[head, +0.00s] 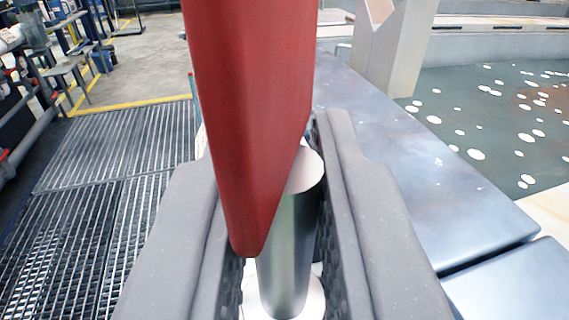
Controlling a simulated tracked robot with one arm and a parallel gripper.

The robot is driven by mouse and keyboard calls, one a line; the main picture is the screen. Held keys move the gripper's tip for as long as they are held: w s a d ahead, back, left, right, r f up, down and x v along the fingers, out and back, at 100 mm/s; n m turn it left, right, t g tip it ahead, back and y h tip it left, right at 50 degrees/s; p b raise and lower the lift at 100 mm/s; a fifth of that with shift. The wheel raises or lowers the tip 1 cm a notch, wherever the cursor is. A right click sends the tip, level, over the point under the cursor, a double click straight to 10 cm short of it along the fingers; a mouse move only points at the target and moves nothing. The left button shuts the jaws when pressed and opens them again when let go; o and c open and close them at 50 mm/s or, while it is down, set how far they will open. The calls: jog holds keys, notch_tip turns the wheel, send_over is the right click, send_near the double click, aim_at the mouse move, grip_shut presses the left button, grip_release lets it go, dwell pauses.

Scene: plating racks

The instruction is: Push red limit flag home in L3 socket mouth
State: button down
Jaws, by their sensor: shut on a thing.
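The red limit flag (250,110) stands upright in the middle of the head view, its top cut off by the upper edge. A shiny metal cylinder (287,245) stands just right of its lower tip, between the fingers, and appears to be its stem. My gripper (268,170) has a grey finger on each side and is shut on the flag's stem. A pale round collar (290,303) shows below the cylinder at the bottom edge. I cannot make out the L3 socket mouth or whether the stem sits in it.
Dark floor grating (105,160) lies left, with benches and pipework (45,80) farther back.

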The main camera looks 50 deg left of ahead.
aim_at(283, 297)
jog(key=shift+f+b, duration=0.8)
jog(key=shift+f, duration=1.05)
jog(key=shift+r, duration=0.1)
jog(key=shift+r+p, duration=1.2)
jog(key=shift+r, duration=0.3)
jog(key=shift+p, duration=0.5)
dwell(1.1)
jog(key=shift+f+b, duration=0.65)
jog(key=shift+f, duration=0.95)
jog(key=c, duration=1.3)
grip_release()
